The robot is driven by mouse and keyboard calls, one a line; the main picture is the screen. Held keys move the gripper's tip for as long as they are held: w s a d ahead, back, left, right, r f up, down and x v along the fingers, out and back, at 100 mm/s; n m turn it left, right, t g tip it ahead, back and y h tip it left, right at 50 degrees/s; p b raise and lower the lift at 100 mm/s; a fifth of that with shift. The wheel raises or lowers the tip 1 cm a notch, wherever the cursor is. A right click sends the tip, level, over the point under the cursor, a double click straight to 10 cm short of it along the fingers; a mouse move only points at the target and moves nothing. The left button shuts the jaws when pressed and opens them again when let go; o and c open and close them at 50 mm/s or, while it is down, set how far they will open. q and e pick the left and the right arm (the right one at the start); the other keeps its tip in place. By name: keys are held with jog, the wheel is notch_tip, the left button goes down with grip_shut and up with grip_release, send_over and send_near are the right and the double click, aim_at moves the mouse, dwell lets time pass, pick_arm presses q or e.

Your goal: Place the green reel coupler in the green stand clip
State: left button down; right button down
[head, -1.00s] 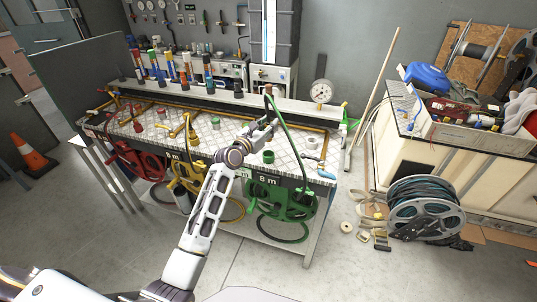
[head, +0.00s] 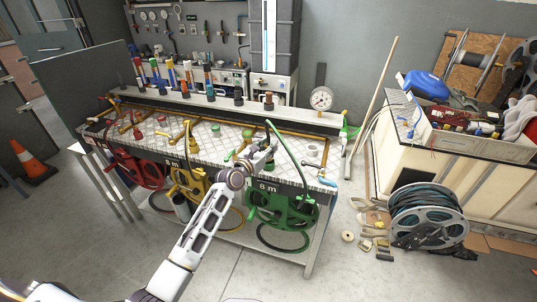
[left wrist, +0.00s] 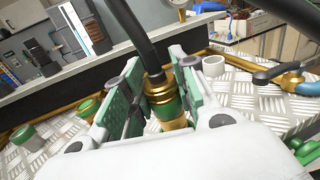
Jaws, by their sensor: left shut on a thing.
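The green reel coupler (left wrist: 165,97), a brass fitting with a green band, is between the green-padded fingers of my left gripper (left wrist: 158,108) in the left wrist view. A dark hose runs up from it. In the head view my left gripper (head: 262,146) is over the front right of the bench, above the green reel (head: 283,207). The green hose (head: 288,145) arches from the gripper down to that reel. I cannot clearly make out the green stand clip; the gripper covers part of the bench top there. My right gripper is not in view.
The workbench (head: 215,152) also carries a yellow fitting (head: 191,138) and, at right, a white ring (head: 312,150). Red (head: 140,172) and yellow (head: 188,185) reels hang at its front. A gauge (head: 321,98) stands behind.

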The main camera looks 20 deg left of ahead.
pick_arm(q)
jog(key=shift+f+b, duration=0.35)
jog(key=shift+f, duration=1.45)
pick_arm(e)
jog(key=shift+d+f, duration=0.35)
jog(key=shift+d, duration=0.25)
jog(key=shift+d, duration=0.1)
pick_arm(q)
jog(key=shift+f, duration=0.15)
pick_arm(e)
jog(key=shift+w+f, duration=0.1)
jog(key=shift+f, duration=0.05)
pick_arm(q)
jog(key=c, duration=1.1)
grip_release()
jog(key=shift+c, duration=0.2)
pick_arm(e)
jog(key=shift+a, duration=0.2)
